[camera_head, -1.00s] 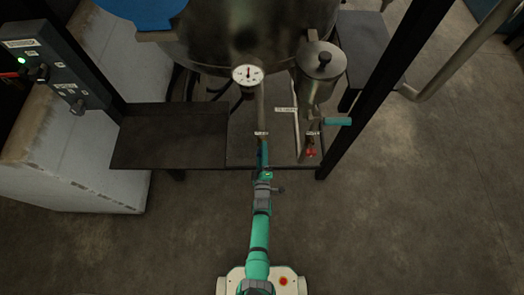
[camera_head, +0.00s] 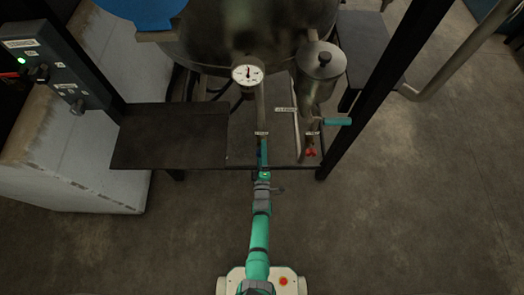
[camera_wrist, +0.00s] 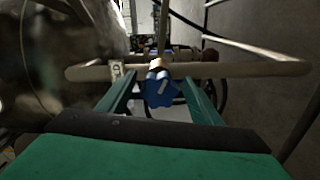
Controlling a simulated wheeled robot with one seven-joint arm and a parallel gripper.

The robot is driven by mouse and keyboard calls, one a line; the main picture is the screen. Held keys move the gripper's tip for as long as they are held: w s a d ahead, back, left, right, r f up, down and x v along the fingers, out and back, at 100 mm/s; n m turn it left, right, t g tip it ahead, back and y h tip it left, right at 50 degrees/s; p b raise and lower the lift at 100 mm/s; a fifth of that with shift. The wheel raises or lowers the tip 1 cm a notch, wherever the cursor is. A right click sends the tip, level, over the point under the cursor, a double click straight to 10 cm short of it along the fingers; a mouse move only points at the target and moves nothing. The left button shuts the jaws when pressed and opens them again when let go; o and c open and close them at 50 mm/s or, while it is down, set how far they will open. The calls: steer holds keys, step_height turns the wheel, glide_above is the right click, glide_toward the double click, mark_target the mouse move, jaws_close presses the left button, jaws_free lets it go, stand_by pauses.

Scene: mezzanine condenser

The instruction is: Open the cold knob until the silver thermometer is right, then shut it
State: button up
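The blue knob (camera_wrist: 160,91), the likely cold one, sits on a pipe end between the two green fingers of my gripper (camera_wrist: 159,84) in the wrist view. The fingers are apart, one on each side of the knob; whether they touch it is unclear. In the head view, my gripper (camera_head: 264,155) is at the front of the stand and partly covers the blue knob (camera_head: 258,153). A round white dial thermometer (camera_head: 247,75) with a metal rim stands above and behind it. Its needle points roughly upward; its scale is too small to read.
A red knob (camera_head: 311,152) is right of my gripper, below a metal canister (camera_head: 321,66) and a teal handle (camera_head: 337,121). A horizontal pipe (camera_wrist: 245,69) crosses behind the blue knob. A dark shelf (camera_head: 170,140) is at left. The floor in front is clear.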

steer(key=s, duration=1)
steer(key=shift+s, duration=0.4)
stand_by(1.0)
